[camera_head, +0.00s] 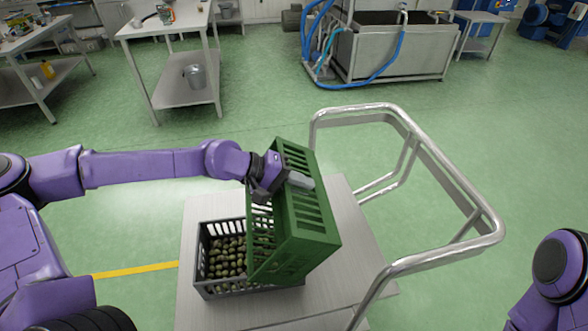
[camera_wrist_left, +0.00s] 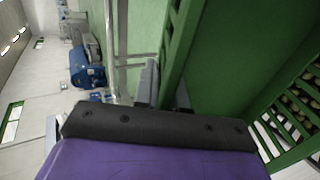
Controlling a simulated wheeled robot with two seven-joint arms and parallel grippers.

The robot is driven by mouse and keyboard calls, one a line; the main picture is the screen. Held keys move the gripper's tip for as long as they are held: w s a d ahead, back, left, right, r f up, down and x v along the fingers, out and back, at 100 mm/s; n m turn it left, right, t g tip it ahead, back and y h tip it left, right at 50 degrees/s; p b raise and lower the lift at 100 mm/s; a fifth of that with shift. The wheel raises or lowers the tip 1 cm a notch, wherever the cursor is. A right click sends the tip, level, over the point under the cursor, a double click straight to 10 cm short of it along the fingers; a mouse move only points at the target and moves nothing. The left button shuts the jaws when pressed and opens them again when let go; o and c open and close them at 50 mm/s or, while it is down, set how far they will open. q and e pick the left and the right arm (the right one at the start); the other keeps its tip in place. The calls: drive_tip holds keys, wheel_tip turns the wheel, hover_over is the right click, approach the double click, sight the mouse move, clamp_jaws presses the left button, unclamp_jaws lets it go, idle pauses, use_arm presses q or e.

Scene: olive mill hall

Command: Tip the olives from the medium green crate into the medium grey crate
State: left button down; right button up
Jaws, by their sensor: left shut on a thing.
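The green crate (camera_head: 305,218) is tilted steeply on its side over the grey crate, with its open side facing left and down. My left gripper (camera_head: 290,181) is shut on the green crate's upper wall. The green crate also fills much of the left wrist view (camera_wrist_left: 225,60). The grey crate (camera_head: 222,291) stands upright on the trolley, and olives (camera_head: 226,258) lie in it. The green crate hides the grey crate's right part. Some olives also show through slots in the left wrist view (camera_wrist_left: 298,108). My right gripper is not in view.
The trolley's metal top (camera_head: 197,212) has bare room around the crates. Its tubular handle (camera_head: 440,170) rises at the right. A steel table with a bucket (camera_head: 195,77) and a steel tank with blue hoses (camera_head: 395,50) stand farther back. Green floor lies open between.

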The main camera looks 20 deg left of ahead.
sight(318, 188)
use_arm(q)
drive_tip(key=shift+w+d+g+y+p, duration=0.55)
drive_tip(key=shift+d+y+p, duration=0.35)
drive_tip(key=shift+p, duration=1.4)
drive_tip(key=d+f+y, duration=0.1)
drive_tip(key=w+d+f+g+y, duration=0.1)
drive_tip(key=f, duration=0.1)
drive_tip(key=shift+w+d+f, duration=0.2)
drive_tip(key=shift+d, duration=0.05)
drive_tip(key=f+y, duration=0.1)
drive_tip(key=f+g+p, duration=0.1)
drive_tip(key=d+f+y, duration=0.1)
drive_tip(key=shift+w+f+g+y, duration=0.1)
drive_tip(key=shift+w+g+y, duration=0.2)
drive_tip(key=shift+g, duration=0.05)
wheel_tip(318, 188, down, 7)
drive_tip(key=g+y, duration=0.2)
drive_tip(key=y, duration=0.2)
wheel_tip(318, 188, up, 5)
drive_tip(key=p, duration=0.4)
drive_tip(key=shift+a+f, duration=0.15)
drive_tip(key=shift+f, duration=0.05)
